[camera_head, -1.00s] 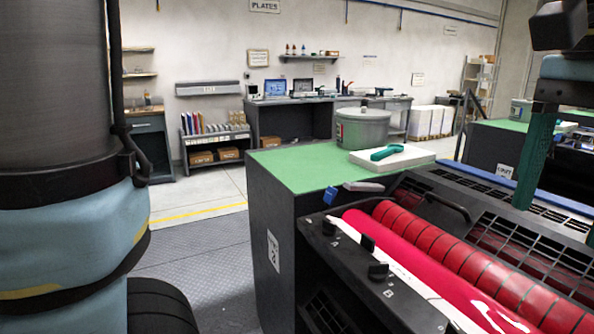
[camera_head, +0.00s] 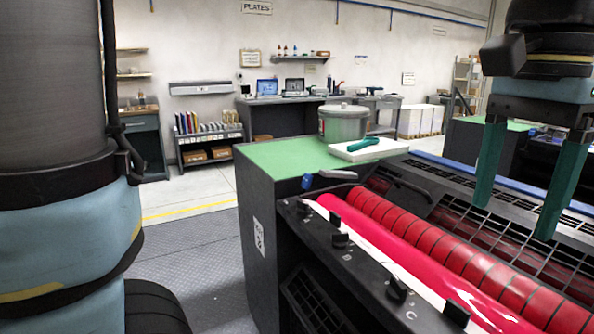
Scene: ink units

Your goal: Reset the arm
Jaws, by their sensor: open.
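My gripper (camera_head: 514,220) is at the right of the head view, with its two long green fingers pointing down and apart. It is open and nothing shows between the fingers. It hangs in front of the dark grille of the ink unit (camera_head: 432,170). My arm comes down from the upper right corner, and its upper part is cut off by the frame edge.
Red rollers (camera_head: 440,235) and dark knobs (camera_head: 397,289) lie below and left of my gripper. A green-topped cabinet (camera_head: 270,156) bears a grey lidded pot (camera_head: 343,124) and a white pad with a green tool (camera_head: 362,145). Open floor lies at the left.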

